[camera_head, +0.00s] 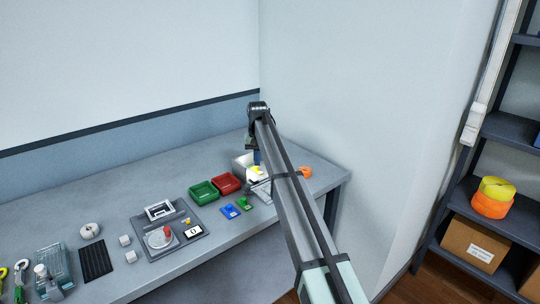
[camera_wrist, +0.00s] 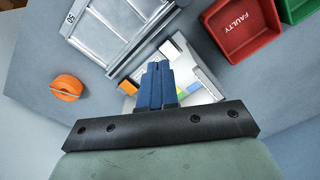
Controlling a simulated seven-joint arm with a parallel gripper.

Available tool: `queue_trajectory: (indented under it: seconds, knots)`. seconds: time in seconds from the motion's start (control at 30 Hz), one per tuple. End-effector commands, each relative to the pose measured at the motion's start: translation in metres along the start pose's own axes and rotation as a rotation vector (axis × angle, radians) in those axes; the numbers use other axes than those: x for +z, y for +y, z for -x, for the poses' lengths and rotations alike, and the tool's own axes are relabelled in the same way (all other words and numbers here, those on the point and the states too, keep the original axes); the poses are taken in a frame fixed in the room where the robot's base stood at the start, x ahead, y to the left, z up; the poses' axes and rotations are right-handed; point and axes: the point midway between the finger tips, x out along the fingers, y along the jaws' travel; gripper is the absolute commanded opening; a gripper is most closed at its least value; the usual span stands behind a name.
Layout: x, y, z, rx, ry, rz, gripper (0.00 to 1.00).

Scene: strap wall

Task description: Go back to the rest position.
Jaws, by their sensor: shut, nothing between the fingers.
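My gripper (camera_head: 257,158) hangs from my outstretched arm over the far right part of the workbench (camera_head: 110,212). In the wrist view its two blue fingers (camera_wrist: 157,70) are pressed together with nothing between them. They point at a white open box (camera_wrist: 196,72) with small coloured pieces in it. The fingers hide part of this box. From these views I cannot tell how high the fingertips are above it. My arm hides part of the bench's right end in the head view.
A red bin marked FAULTY (camera_wrist: 243,27) and a green bin (camera_head: 203,193) stand beside the white box. A grey metal piece (camera_wrist: 122,30) and an orange roll (camera_wrist: 67,88) lie near. A scale (camera_head: 160,238) sits farther left. Walls close the back and right; shelves (camera_head: 500,190) stand far right.

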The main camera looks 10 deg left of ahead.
Motion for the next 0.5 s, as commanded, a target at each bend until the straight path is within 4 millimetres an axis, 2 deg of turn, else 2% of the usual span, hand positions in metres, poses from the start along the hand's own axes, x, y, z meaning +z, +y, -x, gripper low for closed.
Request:
queue_trajectory:
  seconds: [0.2, 0.3, 0.5]
  knots:
    - [0.056, 0.077, -0.033, -0.133, -0.033, -0.31, 0.0]
    - [0.082, 0.109, -0.047, -0.206, -0.057, -0.477, 0.0]
    - [0.121, 0.152, -0.063, -0.316, -0.105, -0.728, 0.0]
